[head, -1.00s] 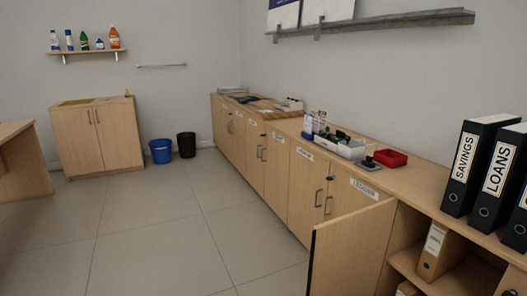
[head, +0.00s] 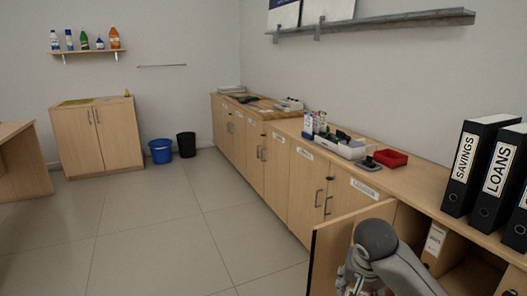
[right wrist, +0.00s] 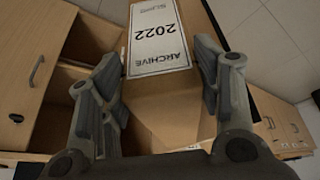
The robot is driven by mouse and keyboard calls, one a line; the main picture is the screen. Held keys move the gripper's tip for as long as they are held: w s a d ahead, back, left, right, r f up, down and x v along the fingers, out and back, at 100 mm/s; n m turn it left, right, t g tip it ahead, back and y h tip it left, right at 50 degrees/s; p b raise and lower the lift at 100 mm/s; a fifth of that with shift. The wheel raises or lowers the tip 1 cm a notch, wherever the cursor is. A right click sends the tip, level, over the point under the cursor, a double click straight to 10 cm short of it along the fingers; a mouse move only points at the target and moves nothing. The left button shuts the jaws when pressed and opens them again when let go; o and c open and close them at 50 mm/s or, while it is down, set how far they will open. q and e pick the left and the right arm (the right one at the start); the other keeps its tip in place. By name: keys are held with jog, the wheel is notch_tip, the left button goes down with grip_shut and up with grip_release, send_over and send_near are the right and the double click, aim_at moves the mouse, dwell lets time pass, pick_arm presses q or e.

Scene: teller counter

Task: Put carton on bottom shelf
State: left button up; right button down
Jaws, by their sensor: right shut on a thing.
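A brown carton (right wrist: 165,105) with a white "ARCHIVE 2022" label fills the middle of the right wrist view. My right gripper (right wrist: 158,65) is shut on it, one finger on each side. In the head view, my right arm comes up at the bottom right, in front of the open cabinet. The carton cannot be made out in that view. The open cabinet's inner shelf (head: 408,262) shows in part behind the arm; its bottom shelf is hidden. My left gripper is not in view.
The cabinet door (head: 330,245) stands open beside my arm. A labelled binder (head: 434,240) stands inside the cabinet. The tiled floor (head: 180,240) to the left is clear.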

jog(key=s+a+r+n+y, duration=0.1)
jog(key=s+a+r+n, duration=0.1)
jog(key=s, duration=0.4)
jog(key=s+a+r+n+y, duration=0.1)
jog(key=s+n, duration=0.1)
jog(key=s, duration=0.3)
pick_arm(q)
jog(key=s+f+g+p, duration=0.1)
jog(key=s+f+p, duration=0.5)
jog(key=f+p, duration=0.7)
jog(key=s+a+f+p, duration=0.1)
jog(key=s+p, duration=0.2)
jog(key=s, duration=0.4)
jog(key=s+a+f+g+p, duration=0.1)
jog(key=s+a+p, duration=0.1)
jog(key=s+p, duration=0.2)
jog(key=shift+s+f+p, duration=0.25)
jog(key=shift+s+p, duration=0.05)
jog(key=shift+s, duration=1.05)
pick_arm(e)
notch_tip(320, 180, up, 21)
jog(key=shift+f+t, duration=0.2)
jog(key=shift+t, duration=0.1)
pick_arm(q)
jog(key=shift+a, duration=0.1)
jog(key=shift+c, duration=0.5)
pick_arm(e)
jog(key=shift+a, duration=0.15)
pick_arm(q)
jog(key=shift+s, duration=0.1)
